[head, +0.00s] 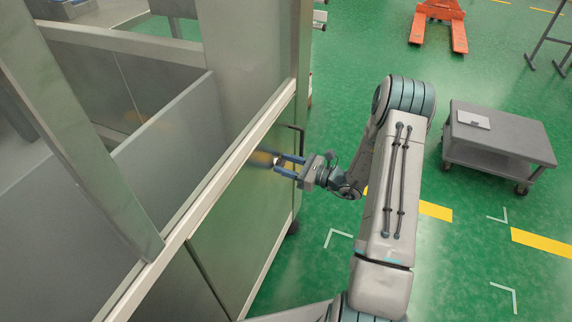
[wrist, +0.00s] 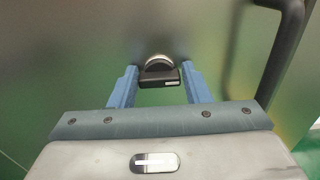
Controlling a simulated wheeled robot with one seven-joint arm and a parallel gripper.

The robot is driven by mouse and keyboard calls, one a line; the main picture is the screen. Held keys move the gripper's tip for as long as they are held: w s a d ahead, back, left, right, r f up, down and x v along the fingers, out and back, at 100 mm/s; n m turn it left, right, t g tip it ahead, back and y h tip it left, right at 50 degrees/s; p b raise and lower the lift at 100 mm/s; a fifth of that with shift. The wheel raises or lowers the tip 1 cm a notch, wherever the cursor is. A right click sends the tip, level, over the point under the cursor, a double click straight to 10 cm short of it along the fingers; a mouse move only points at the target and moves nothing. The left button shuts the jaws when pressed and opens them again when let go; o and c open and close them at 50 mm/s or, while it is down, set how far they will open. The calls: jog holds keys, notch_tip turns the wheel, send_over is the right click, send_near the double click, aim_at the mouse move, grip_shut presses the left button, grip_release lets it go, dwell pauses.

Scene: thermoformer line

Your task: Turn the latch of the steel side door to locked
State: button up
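The latch (wrist: 159,76) shows in the wrist view as a dark thumb-turn, lying crosswise in front of a round pale base on the door. The steel side door (head: 240,205) is a flat metal panel on the side of the machine. My gripper (head: 275,165) is at the door, its two blue fingers pointing at the panel. In the head view the latch is too small and covered to make out.
A dark bar handle (wrist: 285,60) stands on the door to the right of the latch; it also shows in the head view (head: 299,138). A grey cart (head: 500,140) and an orange pallet jack (head: 440,22) stand on the green floor to the right. Floor between is clear.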

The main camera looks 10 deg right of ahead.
jog(key=c, duration=0.4)
jog(key=shift+c, duration=0.2)
jog(key=n+b, duration=0.4)
jog(key=b, duration=0.1)
jog(key=shift+s+f, duration=0.1)
jog(key=shift+f, duration=0.2)
jog(key=n+b, duration=1.3)
jog(key=b, duration=0.7)
jog(key=shift+s+a+n, duration=0.1)
jog(key=shift+n, duration=0.3)
jog(key=shift+r, duration=0.1)
